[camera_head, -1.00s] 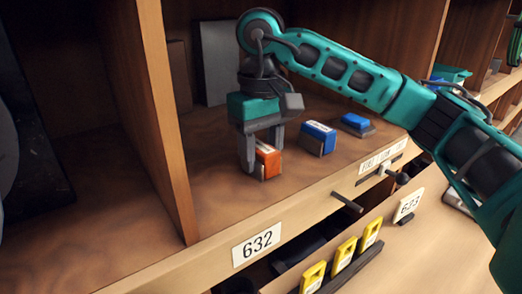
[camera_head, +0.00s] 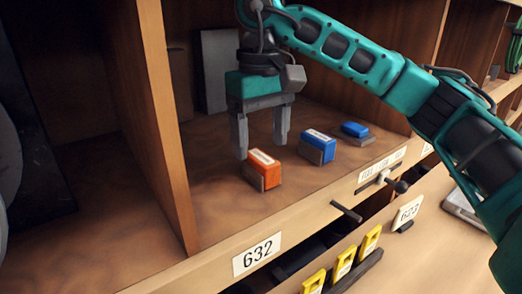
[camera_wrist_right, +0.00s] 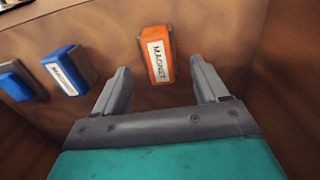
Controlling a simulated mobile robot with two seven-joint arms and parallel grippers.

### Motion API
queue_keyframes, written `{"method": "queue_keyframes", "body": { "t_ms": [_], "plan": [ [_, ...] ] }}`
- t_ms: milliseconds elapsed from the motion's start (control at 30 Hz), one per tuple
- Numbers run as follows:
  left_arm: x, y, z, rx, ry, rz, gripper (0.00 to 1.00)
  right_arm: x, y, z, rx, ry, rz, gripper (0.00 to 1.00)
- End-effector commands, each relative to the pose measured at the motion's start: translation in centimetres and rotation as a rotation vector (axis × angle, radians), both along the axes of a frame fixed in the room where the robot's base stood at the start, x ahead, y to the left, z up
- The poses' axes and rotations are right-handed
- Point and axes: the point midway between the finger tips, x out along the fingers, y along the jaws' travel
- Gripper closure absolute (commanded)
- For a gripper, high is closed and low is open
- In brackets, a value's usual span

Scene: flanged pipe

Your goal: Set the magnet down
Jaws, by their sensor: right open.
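The orange magnet (camera_head: 262,171) stands on the wooden shelf near its front edge. Its white label reads MAGNET in the right wrist view (camera_wrist_right: 158,55). My right gripper (camera_head: 261,150) is open and empty, with its fingertips above and just behind the magnet. In the right wrist view the magnet appears beyond the gap between the two fingers (camera_wrist_right: 162,82), apart from both. My left gripper is not in view.
Two blue blocks stand on the shelf to the right, one nearer (camera_head: 318,146) and one farther (camera_head: 355,131). An upright divider (camera_head: 165,120) is at left.

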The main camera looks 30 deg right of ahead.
Motion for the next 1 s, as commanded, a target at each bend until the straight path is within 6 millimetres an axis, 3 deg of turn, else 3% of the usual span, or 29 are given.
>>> {"method": "queue_keyframes", "body": {
  "t_ms": [33,233,800,1000],
  "plan": [
    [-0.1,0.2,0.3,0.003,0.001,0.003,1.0,0.0,0.0,1.1,-0.001,-0.003,-0.002,0.27],
    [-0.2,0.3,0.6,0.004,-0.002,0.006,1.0,0.0,0.0,2.6,0.0,0.0,0.0,0.27],
    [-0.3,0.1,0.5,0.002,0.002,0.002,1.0,0.0,0.1,2.5,0.01,0.002,-0.002,0.27],
    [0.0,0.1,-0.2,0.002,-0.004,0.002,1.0,-0.5,1.8,1.6,0.233,0.035,-0.067,0.27]
  ]
}}
